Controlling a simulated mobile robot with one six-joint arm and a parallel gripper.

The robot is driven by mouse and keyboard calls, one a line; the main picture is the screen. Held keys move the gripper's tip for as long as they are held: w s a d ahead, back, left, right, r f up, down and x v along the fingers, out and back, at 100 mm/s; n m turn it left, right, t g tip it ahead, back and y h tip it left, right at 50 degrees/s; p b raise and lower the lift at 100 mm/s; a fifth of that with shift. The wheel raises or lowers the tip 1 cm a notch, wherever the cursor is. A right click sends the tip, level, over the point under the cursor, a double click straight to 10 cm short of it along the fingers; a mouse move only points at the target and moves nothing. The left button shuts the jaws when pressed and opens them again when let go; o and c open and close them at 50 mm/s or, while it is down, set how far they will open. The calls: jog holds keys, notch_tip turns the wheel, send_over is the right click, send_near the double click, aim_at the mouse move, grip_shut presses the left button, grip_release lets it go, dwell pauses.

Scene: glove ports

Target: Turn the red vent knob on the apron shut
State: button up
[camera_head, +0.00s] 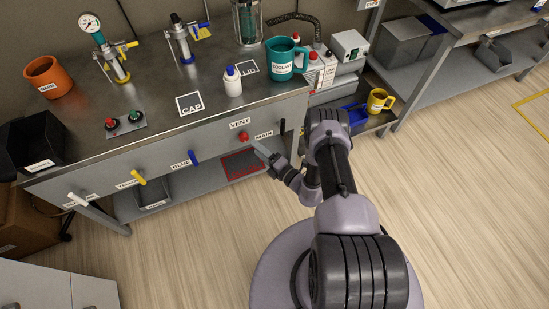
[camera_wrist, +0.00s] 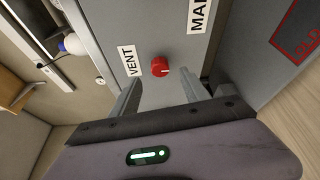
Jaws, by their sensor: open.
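The red vent knob (camera_head: 244,136) is on the grey apron (camera_head: 215,143) of the bench, below the VENT label (camera_head: 239,124). In the wrist view the knob (camera_wrist: 161,68) is round with a small pale mark on its face; its exact turn angle is hard to read. My gripper (camera_head: 258,147) is just in front of the apron, to the right of and slightly below the knob in the head view. In the wrist view my gripper (camera_wrist: 160,84) is open and empty, with the knob showing ahead, between and beyond the fingertips. I see no contact.
A MAIN label (camera_head: 264,135) and dark handle (camera_head: 283,127) are right of the knob. Blue (camera_head: 194,158), yellow (camera_head: 139,177) and white (camera_head: 78,199) handles are along the apron to the left. A white bottle (camera_head: 232,82) and teal mug (camera_head: 287,59) stand above on the bench.

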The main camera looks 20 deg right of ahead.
jog(key=p+v, duration=0.2)
jog(key=v, duration=0.8)
jog(key=shift+s, duration=0.25)
